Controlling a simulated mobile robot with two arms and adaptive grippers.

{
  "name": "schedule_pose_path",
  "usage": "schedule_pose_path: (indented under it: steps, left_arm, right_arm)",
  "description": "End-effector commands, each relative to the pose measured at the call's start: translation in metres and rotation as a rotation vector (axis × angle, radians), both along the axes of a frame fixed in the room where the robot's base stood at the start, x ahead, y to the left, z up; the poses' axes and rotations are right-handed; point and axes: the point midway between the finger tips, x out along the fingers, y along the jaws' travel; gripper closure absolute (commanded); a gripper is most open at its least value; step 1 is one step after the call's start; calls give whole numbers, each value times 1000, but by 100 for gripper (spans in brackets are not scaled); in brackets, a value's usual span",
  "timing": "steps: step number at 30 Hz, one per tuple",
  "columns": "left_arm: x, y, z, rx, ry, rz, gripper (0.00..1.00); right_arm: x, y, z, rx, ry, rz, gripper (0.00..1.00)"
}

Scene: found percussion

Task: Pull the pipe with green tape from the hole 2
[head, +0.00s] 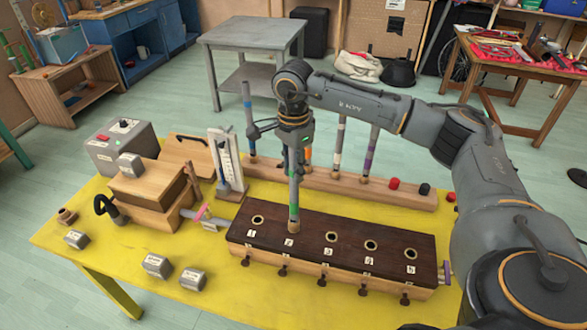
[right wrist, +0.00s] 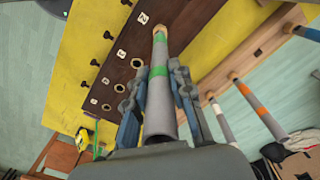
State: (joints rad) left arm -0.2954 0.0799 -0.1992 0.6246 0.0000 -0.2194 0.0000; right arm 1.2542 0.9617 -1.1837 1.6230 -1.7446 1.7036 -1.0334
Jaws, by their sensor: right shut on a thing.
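The grey pipe with green tape (head: 293,195) stands upright with its lower end at hole 2 of the dark wooden block (head: 390,229). In the right wrist view, the pipe (right wrist: 158,90) runs from between my fingers to the tan ring by the label 2. I cannot tell how deep its end sits in the hole. My right gripper (head: 294,150) is around the upper part of the pipe and shut on it, seen closer in the right wrist view (right wrist: 158,92). The fingers hide part of the pipe. My left gripper is not in view.
A wooden rack (head: 335,185) behind the block holds several upright pipes with coloured tape, close to my gripper. A white gauge stand (head: 227,160) and wooden boxes (head: 150,185) stand to the left. Metal blocks lie on the yellow table (head: 225,303). The other holes look empty.

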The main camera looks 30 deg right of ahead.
Motion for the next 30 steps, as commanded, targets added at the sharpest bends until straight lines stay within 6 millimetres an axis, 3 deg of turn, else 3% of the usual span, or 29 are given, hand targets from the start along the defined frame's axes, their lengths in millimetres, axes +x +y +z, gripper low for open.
schedule_pose_path:
  steps: [21, 30]
  left_arm:
    - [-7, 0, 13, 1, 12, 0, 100]
    - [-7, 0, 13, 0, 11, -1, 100]
  right_arm:
    - [0, 0, 23, 1, -2, 0, 100]
    - [0, 0, 24, 1, -2, 0, 100]
